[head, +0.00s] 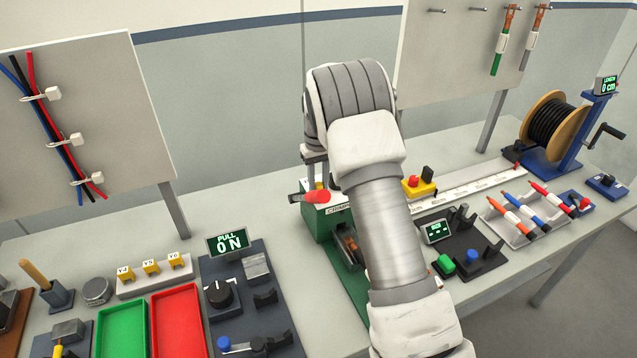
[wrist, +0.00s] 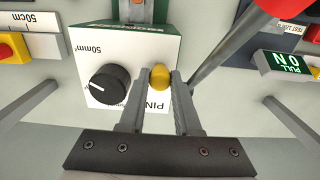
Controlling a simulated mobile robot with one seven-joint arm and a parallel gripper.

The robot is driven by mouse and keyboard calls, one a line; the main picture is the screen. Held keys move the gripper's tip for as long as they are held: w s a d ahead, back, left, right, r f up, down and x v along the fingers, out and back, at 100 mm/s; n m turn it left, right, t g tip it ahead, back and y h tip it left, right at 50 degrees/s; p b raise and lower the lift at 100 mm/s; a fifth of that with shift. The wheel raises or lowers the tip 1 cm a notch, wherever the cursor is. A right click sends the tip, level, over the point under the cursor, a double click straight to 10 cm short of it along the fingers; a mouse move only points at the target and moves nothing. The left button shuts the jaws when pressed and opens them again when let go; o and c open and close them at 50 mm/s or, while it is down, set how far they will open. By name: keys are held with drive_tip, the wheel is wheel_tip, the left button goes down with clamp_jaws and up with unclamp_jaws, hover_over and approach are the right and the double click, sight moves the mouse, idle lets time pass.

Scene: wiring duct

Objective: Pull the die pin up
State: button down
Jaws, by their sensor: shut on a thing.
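The die pin has a round yellow head (wrist: 160,78), seen in the wrist view beside the word PIN on the top of the green crimping press (wrist: 120,30). My gripper (wrist: 160,73) is shut on the yellow head, with one finger on each side. A black dial (wrist: 109,84) marked 50 mm sits beside the pin. In the head view the press (head: 317,225) stands on the bench, and my arm covers part of it and most of my gripper. How far the pin stands out of its hole cannot be told.
A lever with a red grip (head: 317,197) is close to my gripper, also at the top right of the wrist view (wrist: 280,6). Red and green trays (head: 178,320) lie left; a ruler rail (head: 470,187) runs right.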

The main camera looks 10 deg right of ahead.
sight(319, 184)
drive_tip(key=shift+w+r+p, duration=0.1)
drive_tip(key=shift+r+p, duration=0.2)
drive_tip(key=shift+r, duration=0.85)
drive_tip(key=c, duration=0.6)
unclamp_jaws()
drive_tip(key=shift+r, duration=0.1)
drive_tip(key=shift+c, duration=0.2)
drive_tip(key=shift+o, duration=0.2)
wheel_tip(319, 184, up, 17)
drive_tip(key=shift+r, duration=0.1)
